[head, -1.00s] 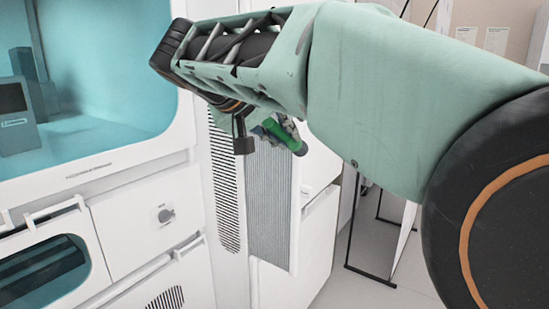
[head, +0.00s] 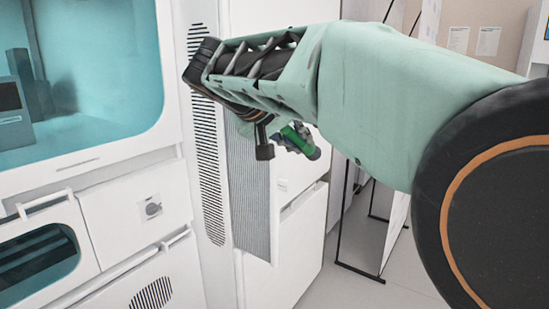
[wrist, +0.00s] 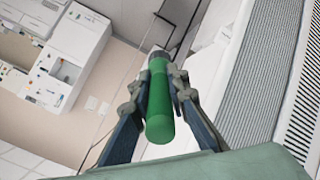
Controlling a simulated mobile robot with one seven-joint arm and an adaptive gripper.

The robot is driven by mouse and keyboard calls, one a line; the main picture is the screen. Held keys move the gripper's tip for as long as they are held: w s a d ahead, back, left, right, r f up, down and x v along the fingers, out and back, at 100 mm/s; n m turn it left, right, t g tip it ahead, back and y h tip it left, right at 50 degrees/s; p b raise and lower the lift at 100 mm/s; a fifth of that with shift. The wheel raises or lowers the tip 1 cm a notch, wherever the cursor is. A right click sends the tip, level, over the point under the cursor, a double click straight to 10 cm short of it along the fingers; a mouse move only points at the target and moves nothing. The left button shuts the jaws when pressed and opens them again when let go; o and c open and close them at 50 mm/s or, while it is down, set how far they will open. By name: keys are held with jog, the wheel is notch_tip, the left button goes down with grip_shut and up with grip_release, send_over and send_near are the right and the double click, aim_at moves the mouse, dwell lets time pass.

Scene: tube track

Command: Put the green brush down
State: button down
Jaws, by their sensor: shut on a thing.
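The green brush (wrist: 159,105) is held between the two fingers of my gripper (wrist: 158,90) in the wrist view. Its green cylinder points toward the camera, and a dark end shows at the far side. In the head view the brush (head: 298,138) shows beyond my forearm, partly hidden by the fingers of my gripper (head: 290,140). The gripper is shut on it, in the air in front of a white cabinet front. No surface shows directly touching the brush.
A white machine with a teal window (head: 85,70) and drawers (head: 135,210) stands at the left. A grey ribbed panel (head: 248,200) is close behind my gripper. A black-framed stand (head: 360,270) is on the floor at the right. White cabinets (wrist: 75,45) show far off in the wrist view.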

aim_at(316, 159)
jog(key=shift+n+y, duration=0.3)
jog(key=d+f, duration=0.1)
jog(key=w+d+f, duration=0.1)
jog(key=f, duration=0.1)
jog(key=w+d+f, duration=0.1)
jog(key=d+f, duration=0.1)
jog(key=shift+w, duration=0.25)
jog(key=s+d+f+n+t+y, duration=0.1)
jog(key=s+d+f+n, duration=0.15)
jog(key=f, duration=0.85)
jog(key=s+d+f+n+y, duration=0.15)
jog(key=s+f, duration=0.25)
jog(key=f, duration=0.7)
notch_tip(316, 159, up, 20)
jog(key=p, duration=2)
jog(key=shift+s+m+t, duration=0.3)
jog(key=shift+m+t, duration=0.1)
jog(key=shift+f, duration=0.15)
